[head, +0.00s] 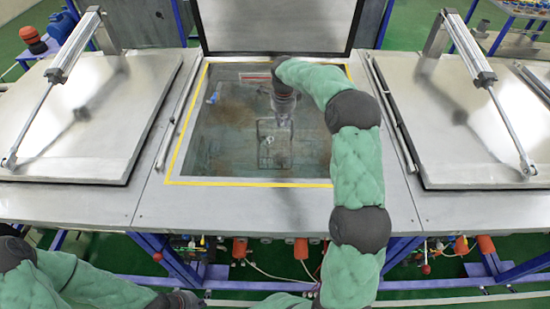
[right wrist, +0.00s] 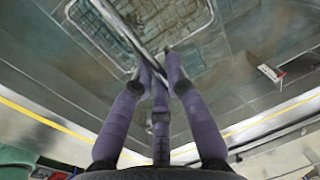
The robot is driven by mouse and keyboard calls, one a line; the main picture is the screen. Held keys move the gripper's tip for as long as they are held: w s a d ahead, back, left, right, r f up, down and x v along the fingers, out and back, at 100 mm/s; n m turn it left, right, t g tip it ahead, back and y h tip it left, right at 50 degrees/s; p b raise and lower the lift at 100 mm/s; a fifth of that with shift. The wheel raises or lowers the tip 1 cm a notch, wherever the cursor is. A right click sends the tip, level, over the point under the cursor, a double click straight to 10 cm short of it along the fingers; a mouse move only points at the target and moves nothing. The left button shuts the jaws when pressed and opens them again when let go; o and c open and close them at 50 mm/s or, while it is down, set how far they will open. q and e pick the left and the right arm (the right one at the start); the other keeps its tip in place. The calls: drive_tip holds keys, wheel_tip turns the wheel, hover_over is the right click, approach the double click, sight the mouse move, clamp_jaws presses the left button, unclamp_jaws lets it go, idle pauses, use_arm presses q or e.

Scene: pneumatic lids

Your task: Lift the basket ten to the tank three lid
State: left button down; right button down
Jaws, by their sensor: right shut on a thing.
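The wire basket (head: 273,150) sits inside the open tank in the middle of the head view, under murky liquid; no number on it can be read. My right gripper (head: 285,106) reaches down over it from the right arm. In the right wrist view my right gripper (right wrist: 157,72) is shut on the basket's metal handle bar, and the mesh of the basket (right wrist: 165,30) shows beyond the fingers. My left gripper (head: 178,300) is at the bottom edge of the head view, away from the tank; its fingers cannot be made out.
The tank's lid (head: 275,25) stands raised behind the opening, which has a yellow rim (head: 240,184). Closed steel lids lie on the left (head: 105,135) and right (head: 440,130), each with a pneumatic cylinder.

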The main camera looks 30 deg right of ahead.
wheel_tip(320, 180, up, 17)
drive_tip(key=p, duration=1.1)
idle(0.4)
drive_tip(key=shift+f, duration=0.1)
idle(4.0)
